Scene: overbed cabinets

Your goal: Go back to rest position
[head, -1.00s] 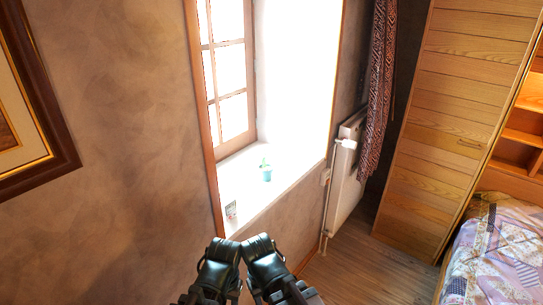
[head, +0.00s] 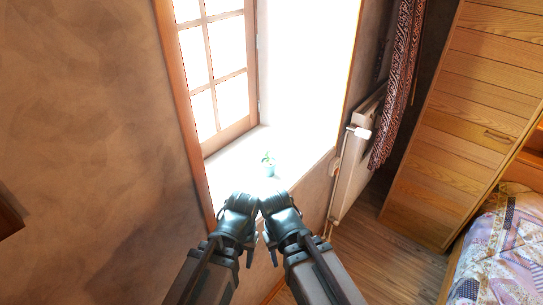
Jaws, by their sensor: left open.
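My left gripper (head: 238,207) and my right gripper (head: 278,208) are side by side at the lower middle of the head view, dark and close together. Their arms come up from the bottom edge. The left gripper is open, and I see nothing held in it. The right gripper's fingers are too hidden to tell whether they are open or shut. Both show in front of the window sill (head: 228,172) and the wall below it. A small potted plant (head: 269,170) stands on the sill, just above the grippers in the picture.
A bright window (head: 215,80) is above the sill. A white radiator (head: 352,165) and a patterned curtain (head: 398,80) are to its right. A wooden cabinet (head: 470,130) and a bed with a patchwork cover (head: 510,250) stand at the right. Wooden floor (head: 390,265) shows between.

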